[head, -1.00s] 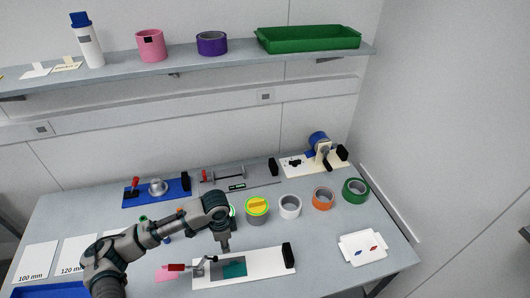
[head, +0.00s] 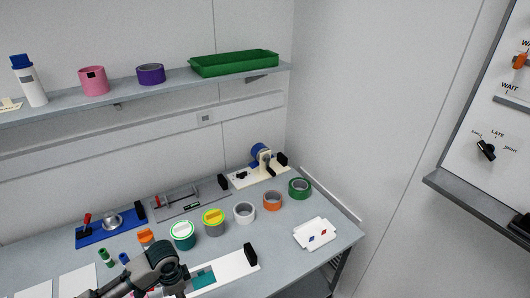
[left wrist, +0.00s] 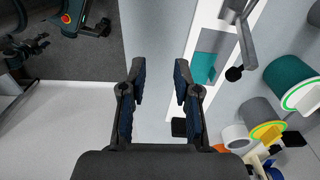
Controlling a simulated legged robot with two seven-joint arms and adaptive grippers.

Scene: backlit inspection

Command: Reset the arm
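My left arm comes in from the bottom left of the head view, its wrist over the front of the table. In the left wrist view my left gripper (left wrist: 160,95) has its two dark fingers apart with nothing between them. The white board (head: 235,264) with a teal patch (head: 203,279) lies just right of the arm in the head view. The board also shows in the left wrist view, right of the fingers, with its teal patch (left wrist: 203,68) and a lever with a black knob (left wrist: 234,73). My right gripper is not in view.
A white tray (head: 314,233) lies near the right edge. A shelf (head: 170,82) runs above; a wall panel (head: 497,150) is at right.

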